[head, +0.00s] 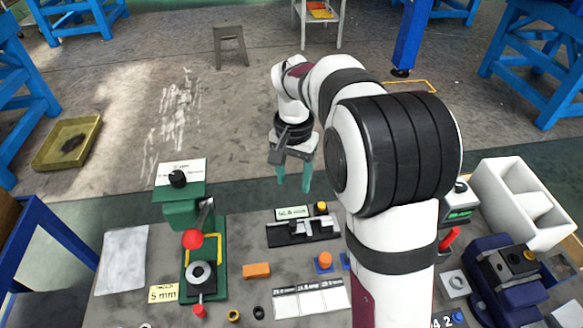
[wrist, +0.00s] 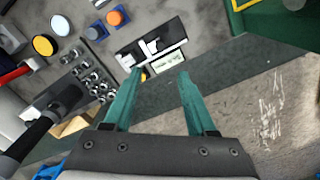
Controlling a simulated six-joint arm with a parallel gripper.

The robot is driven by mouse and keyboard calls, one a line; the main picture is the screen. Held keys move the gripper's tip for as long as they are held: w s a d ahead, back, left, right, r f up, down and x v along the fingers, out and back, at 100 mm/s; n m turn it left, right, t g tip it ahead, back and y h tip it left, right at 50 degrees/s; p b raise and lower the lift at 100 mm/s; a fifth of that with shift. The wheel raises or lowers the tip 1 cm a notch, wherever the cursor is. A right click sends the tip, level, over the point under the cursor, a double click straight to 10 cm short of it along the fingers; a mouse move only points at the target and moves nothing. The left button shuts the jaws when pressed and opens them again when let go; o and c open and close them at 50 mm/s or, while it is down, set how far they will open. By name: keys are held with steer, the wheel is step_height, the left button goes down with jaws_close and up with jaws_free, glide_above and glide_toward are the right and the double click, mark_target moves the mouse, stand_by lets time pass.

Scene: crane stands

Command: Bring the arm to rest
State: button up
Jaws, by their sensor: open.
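My gripper (head: 294,176) hangs from my white and black arm above the far edge of the bench. Its two teal fingers point down and are spread apart with nothing between them. In the wrist view the gripper (wrist: 158,85) is also open and empty. A black measuring fixture (head: 303,232) with a label lies on the bench below and nearer than the fingers, apart from them. It also shows beyond the fingertips in the wrist view (wrist: 146,48). My arm hides part of the bench's right side.
A green press (head: 184,215) with a red ball handle stands on the left of the bench. An orange block (head: 256,270) and a white labelled strip (head: 312,299) lie mid-bench. A white bin (head: 515,195) and a dark blue machine (head: 500,270) stand right. Open floor lies beyond.

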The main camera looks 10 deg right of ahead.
steer(key=s+a+r+n+y, duration=0.1)
steer(key=s+r, duration=0.1)
steer(key=s, duration=2.7)
steer(key=shift+a+r+y, duration=0.15)
steer(key=shift+a+y, duration=0.05)
steer(key=shift+y, duration=0.2)
